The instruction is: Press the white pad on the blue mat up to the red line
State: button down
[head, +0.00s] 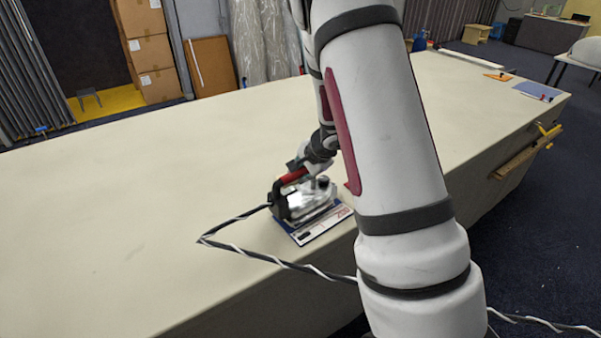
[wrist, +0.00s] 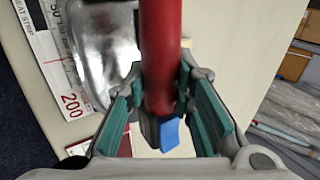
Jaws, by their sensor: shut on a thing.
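A clothes iron (head: 300,205) with a shiny metal body and red handle stands near the table's front edge. Its metal body (wrist: 105,45) and handle (wrist: 160,50) also show in the wrist view. My gripper (wrist: 163,105) is shut on the red handle. A white printed strip (head: 312,234), with red "200" and "HEAT STRIP" lettering, lies partly under or beside the iron; it also shows in the wrist view (wrist: 55,65). Blue edging shows around the iron and strip. A blue mat (head: 533,88) lies at the table's far right end. I cannot make out the white pad or red line clearly.
A black-and-white cord (head: 250,254) loops left from the iron and passes behind my arm. An orange item (head: 498,76) lies near the far blue mat. The cream table (head: 120,210) is clear on the left. A wooden rail (head: 525,155) is on its right end.

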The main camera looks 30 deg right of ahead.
jog(key=shift+w+f+b, duration=0.1)
jog(key=shift+f+b, duration=0.4)
dwell(0.5)
jog(key=shift+s+f, duration=0.2)
jog(key=shift+f, duration=0.1)
dwell(1.4)
jog(key=shift+w+r+p, duration=0.15)
jog(key=shift+r+p, duration=1.65)
jog(key=shift+r, duration=1.95)
notch_tip(320, 180, up, 6)
jog(key=p, duration=0.2)
